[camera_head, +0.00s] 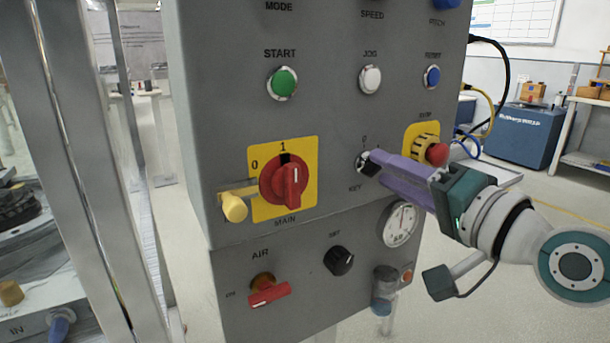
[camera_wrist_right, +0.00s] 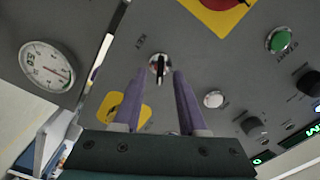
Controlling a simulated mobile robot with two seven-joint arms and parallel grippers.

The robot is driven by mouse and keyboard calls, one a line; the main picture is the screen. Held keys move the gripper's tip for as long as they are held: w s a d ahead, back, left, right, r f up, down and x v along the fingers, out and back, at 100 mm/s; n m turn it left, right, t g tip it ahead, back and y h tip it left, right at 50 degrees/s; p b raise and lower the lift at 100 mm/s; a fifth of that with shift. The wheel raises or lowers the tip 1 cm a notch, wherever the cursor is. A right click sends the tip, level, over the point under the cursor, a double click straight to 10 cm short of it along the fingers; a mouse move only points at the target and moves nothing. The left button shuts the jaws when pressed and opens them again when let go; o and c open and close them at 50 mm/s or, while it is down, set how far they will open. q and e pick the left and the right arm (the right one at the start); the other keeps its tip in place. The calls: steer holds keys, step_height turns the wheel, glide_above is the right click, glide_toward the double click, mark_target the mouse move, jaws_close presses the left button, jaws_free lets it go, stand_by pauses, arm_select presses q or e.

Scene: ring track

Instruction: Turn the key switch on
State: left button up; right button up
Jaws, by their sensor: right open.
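The key switch (camera_wrist_right: 159,66) is on the grey control panel, marked KEY. In the right wrist view its dark key stands out from a pale round collar. In the head view the key switch (camera_head: 363,158) is partly covered by my right gripper's fingertips. My right gripper (camera_head: 374,160) comes in from the right with its purple fingers pointing at the panel. In the wrist view the right gripper (camera_wrist_right: 158,78) is open, with the key between its two fingertips in the picture. I cannot tell whether they touch it. My left gripper is in neither view.
The red MAIN switch (camera_head: 285,182) is left of the key, with a yellow padlock (camera_head: 234,207). The emergency stop (camera_head: 432,150) is close by, right of the key. A round gauge (camera_head: 401,223) is below. Metal posts (camera_head: 75,170) stand at the left.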

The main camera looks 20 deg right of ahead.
steer(key=s, duration=0.8)
steer(key=shift+d, duration=0.3)
steer(key=shift+s, duration=0.1)
steer(key=s+a+r+n+g+y+p, duration=0.1)
steer(key=s+a+n+g+p, duration=0.25)
steer(key=a+n+p, duration=0.2)
steer(key=s+a+r+n+g+y+p, duration=0.1)
steer(key=s+a+n+g+y+p, duration=0.15)
steer(key=a+n+g+p, duration=0.35)
steer(key=s+r+n+g+h+p, duration=0.2)
steer(key=s+r+g+h+p, duration=0.25)
steer(key=s+p, duration=0.45)
step_height(320, 180, up, 38)
steer(key=s+p, duration=0.2)
steer(key=p, duration=3.4)
steer(key=shift+d, duration=0.25)
steer(key=shift+s, duration=0.1)
